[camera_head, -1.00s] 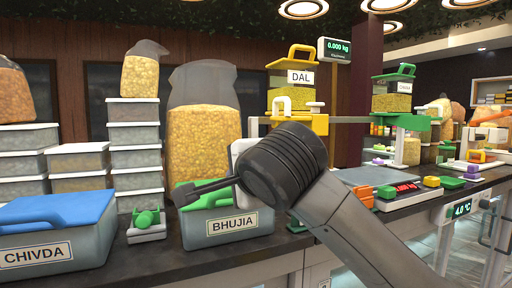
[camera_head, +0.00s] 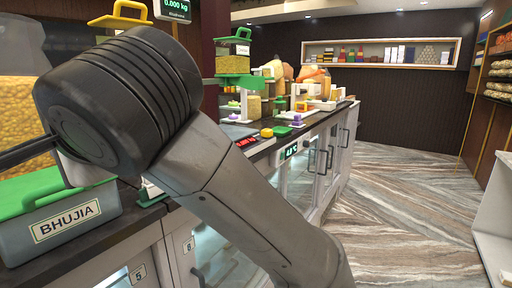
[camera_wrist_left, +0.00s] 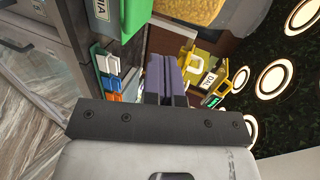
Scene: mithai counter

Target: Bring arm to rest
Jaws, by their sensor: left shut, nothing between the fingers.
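My left arm crosses the head view from the lower middle up to the left, with its dark ribbed wrist large in front. My left gripper (camera_head: 25,150) points left at the left edge of the head view, partly hidden by the wrist. In the left wrist view its narrow fingers (camera_wrist_left: 165,78) are together, with nothing between them. They are in front of the counter goods. My right gripper shows in neither view.
A grey BHUJIA box (camera_head: 65,222) with a green lid (camera_head: 50,190) stands near the left gripper. A green-lidded container (camera_head: 233,62) and colored blocks line the counter. Glass-fronted cabinets (camera_head: 330,155) run below. The striped floor (camera_head: 410,210) at right is open.

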